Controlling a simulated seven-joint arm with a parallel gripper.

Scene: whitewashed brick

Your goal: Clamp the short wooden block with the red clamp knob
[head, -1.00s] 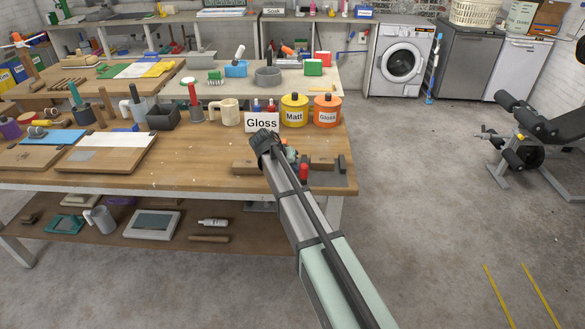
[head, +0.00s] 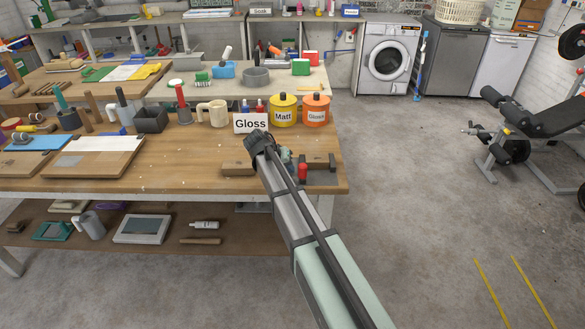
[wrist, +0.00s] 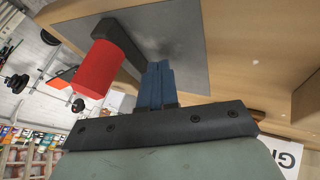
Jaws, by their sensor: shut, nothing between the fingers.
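The red clamp knob (head: 303,172) is at the front right of the workbench, on a dark metal clamp (head: 331,172). In the wrist view the red knob (wrist: 92,68) is large, left of my fingers and apart from them. The clamp's dark arm (wrist: 122,40) and grey plate (wrist: 185,45) lie behind. My gripper's blue fingers (wrist: 155,84) are shut and empty, beside the knob. In the head view my arm mostly hides them. A short wooden block (head: 238,168) lies left of my arm. Another brown wooden piece (head: 318,159) shows by the clamp; whether it touches is unclear.
A white Gloss sign (head: 250,123), a yellow Matt tin (head: 283,112) and an orange tin (head: 316,110) stand just behind the clamp area. A board (head: 95,160) lies at left on the workbench (head: 185,170).

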